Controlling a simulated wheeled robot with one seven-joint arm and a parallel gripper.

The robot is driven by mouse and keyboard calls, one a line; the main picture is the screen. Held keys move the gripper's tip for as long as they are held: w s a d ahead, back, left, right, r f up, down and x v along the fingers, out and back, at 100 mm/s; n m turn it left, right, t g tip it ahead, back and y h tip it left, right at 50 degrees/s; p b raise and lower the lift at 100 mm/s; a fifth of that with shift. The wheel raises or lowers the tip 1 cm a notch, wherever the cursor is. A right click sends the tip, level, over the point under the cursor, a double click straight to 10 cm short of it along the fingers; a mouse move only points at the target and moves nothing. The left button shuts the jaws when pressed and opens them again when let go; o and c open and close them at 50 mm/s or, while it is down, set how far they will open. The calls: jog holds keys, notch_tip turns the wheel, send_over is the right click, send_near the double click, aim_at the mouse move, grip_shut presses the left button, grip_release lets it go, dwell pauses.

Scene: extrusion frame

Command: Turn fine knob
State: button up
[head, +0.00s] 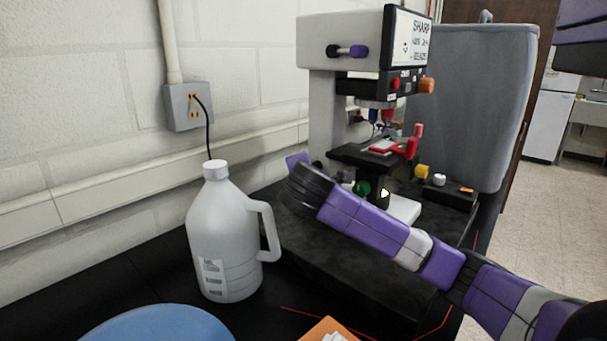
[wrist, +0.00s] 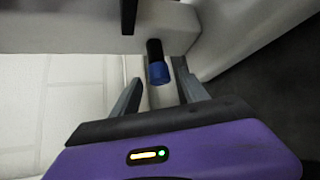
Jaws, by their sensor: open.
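The microscope (head: 322,110) stands on a black base, with a sign on its head. In the wrist view, a short knob (wrist: 158,72) with a black shaft and blue end sticks out from a pale grey body (wrist: 60,25). My gripper (wrist: 157,74) is open around the knob's end, one finger on each side. There is a gap to the left finger; the right finger is close, and I cannot tell if it touches. In the head view my arm reaches to the microscope's lower left side, and it hides the fingers and this knob.
A white jug (head: 222,235) stands left of the black base. A blue round object (head: 158,326) and an orange item (head: 335,330) lie at the front edge. A grey bin (head: 480,100) stands behind the microscope. A wall outlet (head: 188,107) has a cord.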

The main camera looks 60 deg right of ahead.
jog(key=p+v, duration=0.1)
jog(key=v, duration=0.5)
jog(key=shift+s+a, duration=0.2)
jog(key=shift+a, duration=0.05)
jog(key=shift+r, duration=0.15)
dwell(0.6)
